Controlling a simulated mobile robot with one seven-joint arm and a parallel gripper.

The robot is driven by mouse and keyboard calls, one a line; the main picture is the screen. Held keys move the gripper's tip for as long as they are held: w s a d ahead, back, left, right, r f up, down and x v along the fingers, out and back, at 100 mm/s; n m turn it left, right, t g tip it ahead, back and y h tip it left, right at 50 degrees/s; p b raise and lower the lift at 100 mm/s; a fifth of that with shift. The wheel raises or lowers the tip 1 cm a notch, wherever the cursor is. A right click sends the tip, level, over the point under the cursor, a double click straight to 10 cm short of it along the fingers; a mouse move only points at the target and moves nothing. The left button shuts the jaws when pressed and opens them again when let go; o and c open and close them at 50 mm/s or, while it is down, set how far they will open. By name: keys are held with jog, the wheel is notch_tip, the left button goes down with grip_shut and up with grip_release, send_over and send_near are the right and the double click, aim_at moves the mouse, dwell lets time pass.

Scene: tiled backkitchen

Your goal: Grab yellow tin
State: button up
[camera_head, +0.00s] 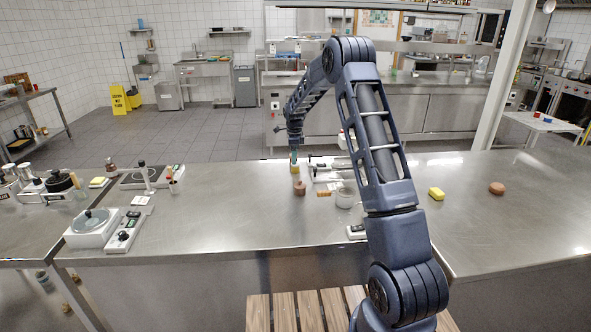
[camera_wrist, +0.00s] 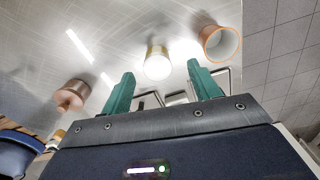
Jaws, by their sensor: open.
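A small yellow tin (camera_head: 295,169) stands on the steel counter (camera_head: 240,210) directly below my gripper (camera_head: 293,158) in the head view. In the wrist view, a pale tin with a yellowish rim (camera_wrist: 157,64) shows beyond and between the fingertips of my gripper (camera_wrist: 160,70); it looks like the same tin. My two green fingers are spread apart with nothing between them. The tin appears a little past the tips, and I cannot tell the exact gap.
A reddish-brown pot (camera_head: 300,188) stands close in front of the tin; a copper-coloured vessel (camera_wrist: 72,96) and an orange-rimmed cup (camera_wrist: 221,43) flank it in the wrist view. The counter's left-middle is clear.

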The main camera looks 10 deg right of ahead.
aim_at(295, 168)
jog(key=f, duration=0.5)
jog(key=shift+s+d, duration=0.15)
jog(key=shift+s, duration=0.1)
jog(key=shift+r, duration=0.1)
jog(key=c, duration=1.1)
jog(key=shift+o, duration=0.2)
jog(key=shift+r, duration=0.1)
